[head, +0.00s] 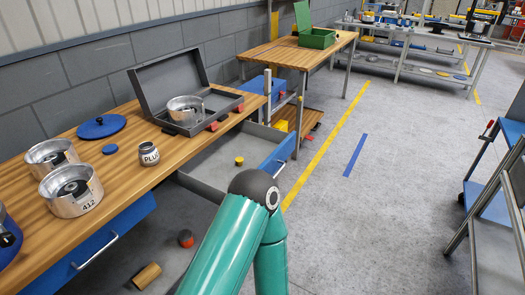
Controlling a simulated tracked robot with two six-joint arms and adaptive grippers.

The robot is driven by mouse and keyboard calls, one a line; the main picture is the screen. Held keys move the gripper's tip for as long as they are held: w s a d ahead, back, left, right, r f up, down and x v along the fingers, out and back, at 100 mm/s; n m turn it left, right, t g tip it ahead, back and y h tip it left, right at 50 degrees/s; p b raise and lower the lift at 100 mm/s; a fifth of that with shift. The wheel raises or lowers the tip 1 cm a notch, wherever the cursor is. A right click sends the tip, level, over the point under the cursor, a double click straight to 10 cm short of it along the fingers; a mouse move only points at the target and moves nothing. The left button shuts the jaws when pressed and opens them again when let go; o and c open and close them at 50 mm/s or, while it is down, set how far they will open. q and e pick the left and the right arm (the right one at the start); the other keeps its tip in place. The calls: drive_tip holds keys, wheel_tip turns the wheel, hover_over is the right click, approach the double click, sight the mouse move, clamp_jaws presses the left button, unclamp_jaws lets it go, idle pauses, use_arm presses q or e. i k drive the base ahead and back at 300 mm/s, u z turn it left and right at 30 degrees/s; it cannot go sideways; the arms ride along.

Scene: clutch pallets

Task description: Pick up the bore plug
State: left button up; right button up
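A small grey cylinder with a dark top and a label reading "PLU" (149,153), apparently the bore plug, stands upright on the wooden workbench (122,177) near its front edge. It is fully visible and nothing touches it. A green arm link of mine with a dark joint rises from the bottom middle, to the right of the plug and apart from it. Neither of my grippers is in view.
Metal housings (75,190) stand left of the plug. A blue lid (101,127) and small blue disc (110,149) lie behind. An open grey case (153,87) holds another housing (185,109). An open drawer (277,155) juts out right.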

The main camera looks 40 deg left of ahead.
sight(238, 160)
drive_tip(key=z, duration=0.05)
drive_tip(key=i, duration=2.5)
drive_tip(key=u, duration=2.45)
